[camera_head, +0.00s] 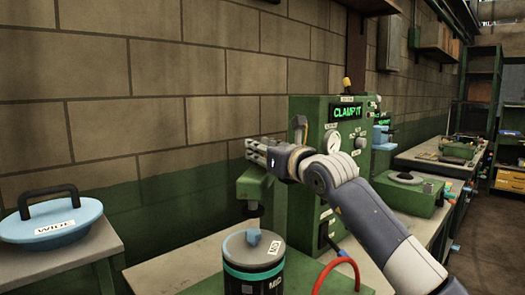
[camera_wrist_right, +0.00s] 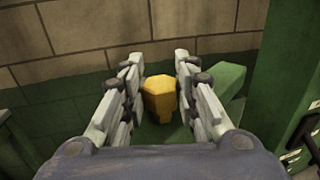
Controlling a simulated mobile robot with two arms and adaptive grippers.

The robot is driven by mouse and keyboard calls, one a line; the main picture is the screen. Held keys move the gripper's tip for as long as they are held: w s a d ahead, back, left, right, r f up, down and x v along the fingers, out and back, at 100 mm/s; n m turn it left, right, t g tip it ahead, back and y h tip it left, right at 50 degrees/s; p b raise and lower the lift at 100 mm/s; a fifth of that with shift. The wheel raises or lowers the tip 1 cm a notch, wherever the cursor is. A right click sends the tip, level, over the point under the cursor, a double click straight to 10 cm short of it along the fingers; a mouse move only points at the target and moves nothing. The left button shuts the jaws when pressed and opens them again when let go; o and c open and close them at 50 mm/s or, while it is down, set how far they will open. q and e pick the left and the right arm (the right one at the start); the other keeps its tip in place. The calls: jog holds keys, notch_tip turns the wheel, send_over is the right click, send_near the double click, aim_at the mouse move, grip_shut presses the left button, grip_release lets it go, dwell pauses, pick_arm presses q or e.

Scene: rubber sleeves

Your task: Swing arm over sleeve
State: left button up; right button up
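The clamp machine (camera_head: 310,112) is a green cabinet with a lit "CLAMP IT" sign and a gauge. Its green swing arm (camera_head: 254,182) reaches out at the left; it also shows in the right wrist view (camera_wrist_right: 222,85). A yellow knob (camera_wrist_right: 159,97) sits between the spread fingers of my right gripper (camera_wrist_right: 160,85) in that view; I cannot tell whether they touch it. My right gripper (camera_head: 258,150) is over the arm in the head view. A dark sleeve canister (camera_head: 252,275) labelled MID, with a teal band and blue-knobbed lid, stands in front. My left gripper is out of view.
A blue lid (camera_head: 50,222) labelled WIDE, with a black handle, lies on a table (camera_head: 60,262) at the left. A red hose (camera_head: 340,263) curves right of the canister. A block wall stands close behind. More benches and shelves stand at the right.

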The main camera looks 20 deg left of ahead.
jog(key=o, duration=0.3)
jog(key=shift+a+r, duration=0.1)
jog(key=shift+a, duration=0.1)
jog(key=shift+o, duration=0.2)
jog(key=shift+a, duration=0.1)
jog(key=shift+s+d, duration=0.25)
jog(key=shift+d, duration=0.2)
jog(key=v, duration=1.1)
jog(key=shift+s, duration=0.15)
jog(key=shift+a, duration=0.15)
